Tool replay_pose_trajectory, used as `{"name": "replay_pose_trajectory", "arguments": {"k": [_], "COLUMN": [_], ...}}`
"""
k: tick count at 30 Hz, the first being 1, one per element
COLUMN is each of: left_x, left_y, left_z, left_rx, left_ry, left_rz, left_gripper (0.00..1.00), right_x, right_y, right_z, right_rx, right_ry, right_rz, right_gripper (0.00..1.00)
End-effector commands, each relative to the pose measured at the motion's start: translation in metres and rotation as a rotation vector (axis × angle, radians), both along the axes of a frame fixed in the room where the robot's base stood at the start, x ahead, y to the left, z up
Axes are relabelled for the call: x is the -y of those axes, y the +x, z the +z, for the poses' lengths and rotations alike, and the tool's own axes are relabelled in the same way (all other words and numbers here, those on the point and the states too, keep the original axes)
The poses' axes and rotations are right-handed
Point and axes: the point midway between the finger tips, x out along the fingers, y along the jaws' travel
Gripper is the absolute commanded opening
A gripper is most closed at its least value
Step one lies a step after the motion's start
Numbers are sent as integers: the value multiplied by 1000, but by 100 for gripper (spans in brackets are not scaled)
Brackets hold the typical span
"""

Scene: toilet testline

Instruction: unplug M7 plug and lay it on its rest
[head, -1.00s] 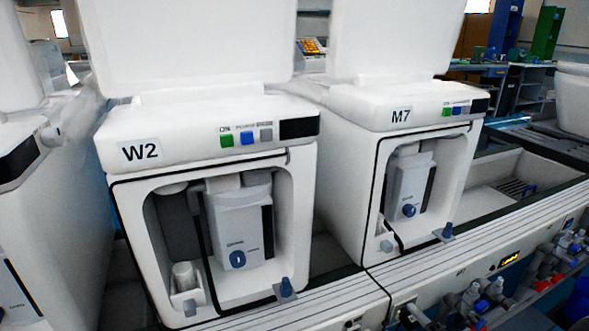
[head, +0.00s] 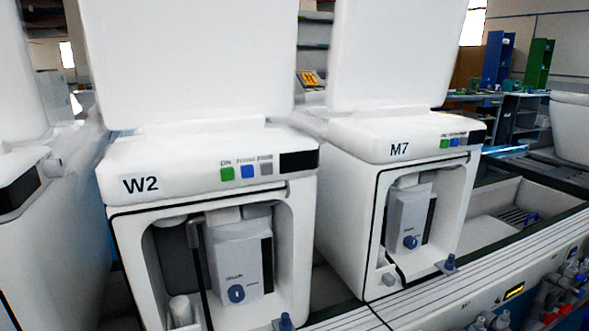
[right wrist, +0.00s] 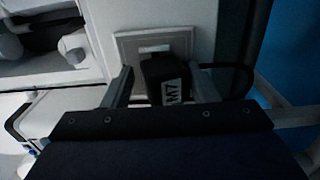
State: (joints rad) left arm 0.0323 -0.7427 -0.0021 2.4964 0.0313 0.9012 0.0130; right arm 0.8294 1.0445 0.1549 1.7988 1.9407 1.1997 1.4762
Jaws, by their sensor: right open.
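The black M7 plug (right wrist: 165,80), with a white "M7" label, shows in the right wrist view. It sits against a pale socket plate (right wrist: 128,44). A dark cable loops out to its right. My right gripper (right wrist: 162,84) is open, with one finger on each side of the plug. I cannot tell whether either finger touches it. The M7 machine (head: 345,205) is a white unit right of centre in the head view. The plug and its socket do not show there. I cannot identify the plug's rest. My left gripper is not in view.
The white W2 machine (head: 117,235) stands left of the M7 machine, with a narrow gap between them. A ribbed pale rail (head: 420,292) runs along the front. An open trough (head: 505,205) lies right of M7. A blue surface (right wrist: 292,60) borders the socket area.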

Motion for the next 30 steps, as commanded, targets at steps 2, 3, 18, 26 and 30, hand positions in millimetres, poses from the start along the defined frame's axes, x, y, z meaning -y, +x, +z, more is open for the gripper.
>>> {"name": "replay_pose_trajectory", "arguments": {"k": [2, 3, 18, 26, 30], "left_x": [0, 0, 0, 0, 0], "left_y": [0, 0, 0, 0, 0], "left_z": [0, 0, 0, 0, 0], "left_rx": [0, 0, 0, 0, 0], "left_ry": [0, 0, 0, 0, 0], "left_rz": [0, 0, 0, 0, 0], "left_gripper": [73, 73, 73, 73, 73], "right_x": [-2, -2, -2, -2, -2], "right_y": [1, 1, 1, 1, 1], "right_z": [-1, -1, -4, -5, -4], "right_rx": [-2, -2, -6, -4, -2], "right_ry": [-1, 0, 1, 0, 1], "right_rz": [3, 3, 3, 4, 4], "right_gripper": [58, 58, 58, 58, 40]}}
